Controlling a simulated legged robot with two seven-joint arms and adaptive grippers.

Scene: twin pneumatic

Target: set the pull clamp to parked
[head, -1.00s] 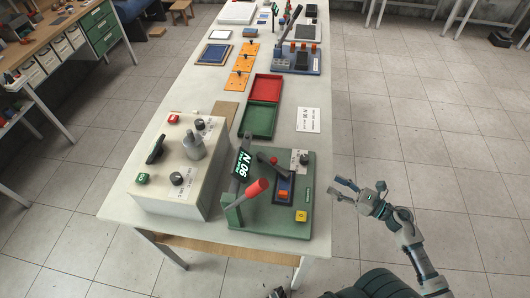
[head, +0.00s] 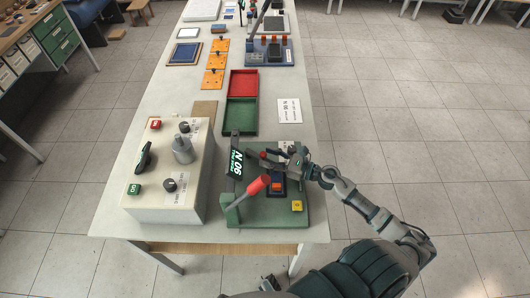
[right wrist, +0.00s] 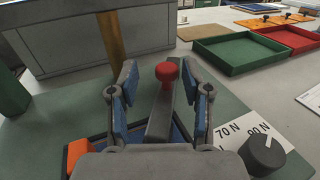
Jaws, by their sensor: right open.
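A grey lever with a small red ball knob (right wrist: 167,72) shows in the right wrist view, between the finger pads. Which of these is the pull clamp, I cannot tell for sure. My right gripper (head: 270,158) is open over the back of the fixture, its fingers on either side of the knob with gaps visible. In the head view it partly covers the knob and dial. My left gripper is not in view.
The fixture also carries a tilted display (head: 236,163), an orange block (head: 276,187), a yellow button (head: 297,206) and a dial (right wrist: 262,153). A cream control box (head: 180,200) stands to its left. Red (head: 243,83) and green (head: 241,115) trays lie behind.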

